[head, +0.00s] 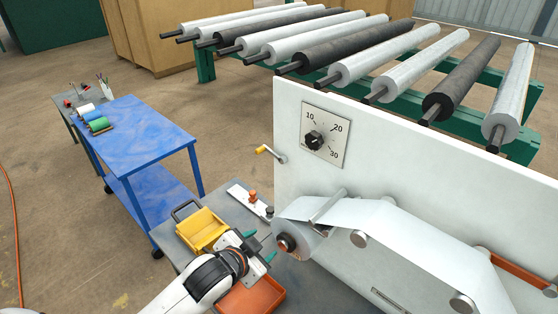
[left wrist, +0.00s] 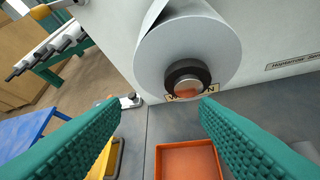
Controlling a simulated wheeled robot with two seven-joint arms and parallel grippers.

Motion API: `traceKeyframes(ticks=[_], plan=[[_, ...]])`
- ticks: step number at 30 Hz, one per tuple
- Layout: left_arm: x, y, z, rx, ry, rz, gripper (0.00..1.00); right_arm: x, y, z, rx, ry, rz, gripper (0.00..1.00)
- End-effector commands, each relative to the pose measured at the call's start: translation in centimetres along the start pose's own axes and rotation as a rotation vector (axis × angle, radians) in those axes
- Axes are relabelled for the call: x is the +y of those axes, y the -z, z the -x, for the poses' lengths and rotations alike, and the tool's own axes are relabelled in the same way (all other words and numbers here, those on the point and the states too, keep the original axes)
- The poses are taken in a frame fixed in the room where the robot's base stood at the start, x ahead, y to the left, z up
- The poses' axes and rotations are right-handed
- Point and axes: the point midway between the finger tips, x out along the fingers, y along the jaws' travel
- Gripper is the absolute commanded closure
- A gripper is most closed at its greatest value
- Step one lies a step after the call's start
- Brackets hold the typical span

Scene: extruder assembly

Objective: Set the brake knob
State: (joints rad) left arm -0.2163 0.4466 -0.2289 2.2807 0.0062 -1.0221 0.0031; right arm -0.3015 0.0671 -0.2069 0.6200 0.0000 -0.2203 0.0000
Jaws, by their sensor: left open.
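The brake knob (head: 314,140) is a round black knob on a pale square dial plate (head: 335,152) marked 10, 20 and 30, on the upper left of the white machine panel. Its exact setting is too small to read. My left gripper (head: 258,247) is open and empty, below and to the left of the knob and apart from it. In the left wrist view its two green ribbed fingers (left wrist: 157,108) are spread wide, with nothing between them. The knob does not show in the left wrist view. My right gripper is not in view.
A film roll on a dark core (left wrist: 187,78) juts from the panel near my left gripper. A yellow-handled crank (head: 268,151) sticks out left of the dial. A yellow bin (head: 201,228) and orange tray (left wrist: 188,160) are on the grey table. A blue cart (head: 150,135) stands left.

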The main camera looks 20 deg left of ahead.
Motion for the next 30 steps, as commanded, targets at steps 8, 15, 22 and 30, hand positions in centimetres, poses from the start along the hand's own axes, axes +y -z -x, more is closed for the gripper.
traceKeyframes(ticks=[8, 15, 22, 30], plan=[[6.3, -14.7, 2.9, -0.483, -0.109, -0.308, 0.45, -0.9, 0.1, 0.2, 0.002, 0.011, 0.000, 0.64], [7.4, -19.1, 5.0, -0.639, -0.134, -0.418, 0.45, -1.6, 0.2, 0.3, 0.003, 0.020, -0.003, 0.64], [7.5, -20.3, 3.7, -0.643, -0.135, -0.418, 0.45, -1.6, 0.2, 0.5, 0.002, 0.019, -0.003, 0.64], [7.4, -22.2, 1.0, -0.642, -0.135, -0.419, 0.45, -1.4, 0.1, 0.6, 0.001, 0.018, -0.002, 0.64]])
